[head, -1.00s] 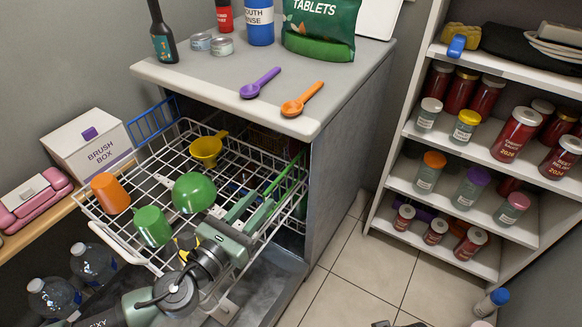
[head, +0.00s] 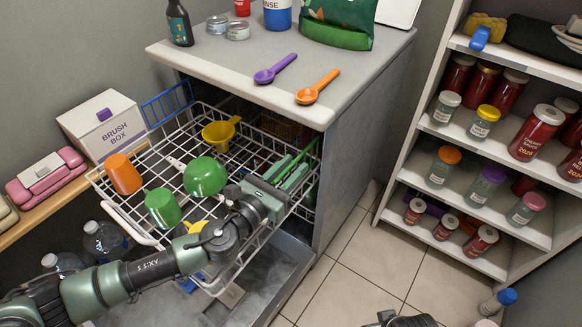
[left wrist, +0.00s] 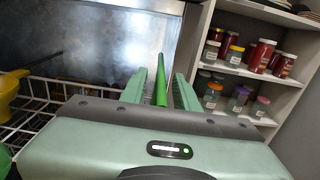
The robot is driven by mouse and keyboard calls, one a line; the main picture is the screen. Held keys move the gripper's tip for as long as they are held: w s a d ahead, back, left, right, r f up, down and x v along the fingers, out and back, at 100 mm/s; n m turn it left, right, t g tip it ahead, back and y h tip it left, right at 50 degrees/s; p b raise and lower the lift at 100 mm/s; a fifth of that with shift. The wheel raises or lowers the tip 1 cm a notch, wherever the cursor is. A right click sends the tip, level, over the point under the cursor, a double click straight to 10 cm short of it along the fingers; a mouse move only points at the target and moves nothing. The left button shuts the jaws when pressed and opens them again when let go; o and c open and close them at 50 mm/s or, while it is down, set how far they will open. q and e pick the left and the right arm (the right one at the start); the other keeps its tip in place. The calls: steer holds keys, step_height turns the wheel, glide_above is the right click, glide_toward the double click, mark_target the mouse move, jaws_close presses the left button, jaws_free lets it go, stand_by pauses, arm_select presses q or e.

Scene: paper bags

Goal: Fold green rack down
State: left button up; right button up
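The green rack (head: 312,152) is a row of thin green bars along the right side of the pulled-out white wire dish rack (head: 137,232); it stands raised. In the left wrist view, its green bar (left wrist: 161,84) runs between my left gripper's two fingers. My left gripper (head: 290,172) is open, with a finger on each side of the bar and visible gaps. In the head view it reaches over the right part of the wire rack, hiding part of the green rack. My right gripper is not visible; only a dark piece of my arm shows at the bottom edge.
A green bowl (head: 205,176), green cup (head: 163,208), orange cup (head: 123,174) and yellow ladle (head: 218,133) sit in the wire rack. A blue folding rack (head: 168,104) stands at its left back. The grey counter (head: 225,65) overhangs behind; a jar shelf (head: 455,135) stands right.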

arm_select(q)
jaws_close()
stand_by(1.4)
